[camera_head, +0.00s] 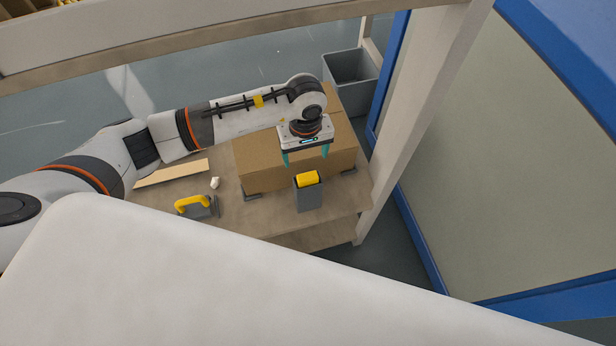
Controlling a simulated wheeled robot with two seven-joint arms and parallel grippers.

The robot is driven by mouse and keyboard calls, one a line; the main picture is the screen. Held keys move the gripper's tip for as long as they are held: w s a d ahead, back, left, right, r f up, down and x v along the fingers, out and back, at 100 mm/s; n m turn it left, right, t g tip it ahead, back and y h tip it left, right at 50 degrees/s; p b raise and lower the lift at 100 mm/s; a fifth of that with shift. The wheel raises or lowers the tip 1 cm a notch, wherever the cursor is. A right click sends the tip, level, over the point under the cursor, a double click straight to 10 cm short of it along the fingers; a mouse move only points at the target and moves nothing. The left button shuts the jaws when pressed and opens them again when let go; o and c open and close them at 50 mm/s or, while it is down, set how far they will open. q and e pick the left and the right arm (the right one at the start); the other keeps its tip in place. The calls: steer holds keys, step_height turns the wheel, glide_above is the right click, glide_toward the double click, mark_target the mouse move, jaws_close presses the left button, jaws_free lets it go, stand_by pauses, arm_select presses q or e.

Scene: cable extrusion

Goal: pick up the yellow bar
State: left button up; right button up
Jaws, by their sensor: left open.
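The yellow bar (309,179) sits in the top of a small grey holder (309,198) near the right front of the wooden table (280,223). Only its upper part shows; the rest is hidden in the holder. My left gripper (305,162) is above and just behind the bar in the picture, with its two teal fingers apart and pointing down. Nothing shows between the fingers. I cannot tell the exact height between the fingertips and the bar. My right gripper is not in view.
A cardboard box (262,166) stands behind the holder. A yellow-handled grey tool (195,205), a small white object (214,183) and a pale wooden strip (172,173) lie to the left. A white post (415,110) rises at the right. A grey bin (350,68) stands behind.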

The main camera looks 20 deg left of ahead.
arm_select(q)
glide_above(308, 176)
steer(key=f, duration=0.4)
steer(key=shift+s+a+f+p, duration=0.1)
steer(key=shift+a+f+p, duration=0.1)
steer(key=shift+a+p, duration=0.1)
steer(key=f, duration=0.2)
steer(key=f+p, duration=0.1)
steer(key=f, duration=0.1)
steer(key=shift+d+f, duration=0.1)
steer(key=shift+d, duration=0.2)
steer(key=shift+f, duration=0.5)
steer(key=c, duration=1.1)
